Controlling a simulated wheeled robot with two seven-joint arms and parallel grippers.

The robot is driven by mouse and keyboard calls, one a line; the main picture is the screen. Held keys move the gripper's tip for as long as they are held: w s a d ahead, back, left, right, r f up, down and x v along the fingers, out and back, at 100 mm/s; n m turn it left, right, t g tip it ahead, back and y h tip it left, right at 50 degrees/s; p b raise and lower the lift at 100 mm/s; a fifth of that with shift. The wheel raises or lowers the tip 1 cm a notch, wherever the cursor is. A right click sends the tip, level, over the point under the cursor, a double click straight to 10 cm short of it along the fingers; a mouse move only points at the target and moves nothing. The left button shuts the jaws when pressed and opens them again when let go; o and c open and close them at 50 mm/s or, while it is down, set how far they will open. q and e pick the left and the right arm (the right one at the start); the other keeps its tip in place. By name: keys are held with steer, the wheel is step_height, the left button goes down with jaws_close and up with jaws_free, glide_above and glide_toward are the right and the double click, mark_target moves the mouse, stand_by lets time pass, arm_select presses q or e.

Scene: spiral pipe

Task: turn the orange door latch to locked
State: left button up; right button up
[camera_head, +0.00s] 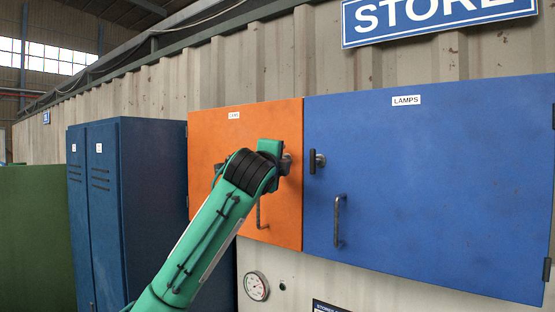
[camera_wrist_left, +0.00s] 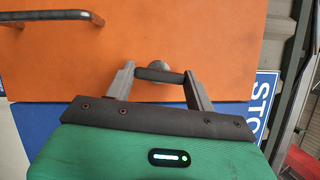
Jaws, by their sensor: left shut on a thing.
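The orange door (camera_head: 215,150) is a closed cabinet door on the wall, and it fills the upper part of the left wrist view (camera_wrist_left: 210,35). Its latch has a round metal base and a dark bar (camera_wrist_left: 160,75), lying roughly across the left wrist picture. My left gripper (camera_head: 284,163) is at the door's right edge, above its pull handle (camera_head: 263,212). In the left wrist view its two fingers (camera_wrist_left: 161,80) are shut on the latch bar, one at each end. In the head view my gripper mostly hides the latch. My right gripper is not in view.
A blue door (camera_head: 425,180) labelled LAMPS adjoins on the right, with its own latch (camera_head: 316,161) close to my gripper and a pull handle (camera_head: 338,222). Blue lockers (camera_head: 150,200) stand to the left. A gauge (camera_head: 256,286) is below the orange door.

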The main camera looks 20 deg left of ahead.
arm_select(q)
steer(key=shift+n+g, duration=0.3)
steer(key=shift+n, duration=0.5)
steer(key=o, duration=1)
steer(key=s+b, duration=0.2)
steer(key=s, duration=0.2)
steer(key=s+b, duration=0.2)
steer(key=s, duration=0.3)
steer(key=s+b, duration=0.2)
steer(key=s, duration=0.2)
steer(key=shift+s+d, duration=0.25)
steer(key=shift+s, duration=0.15)
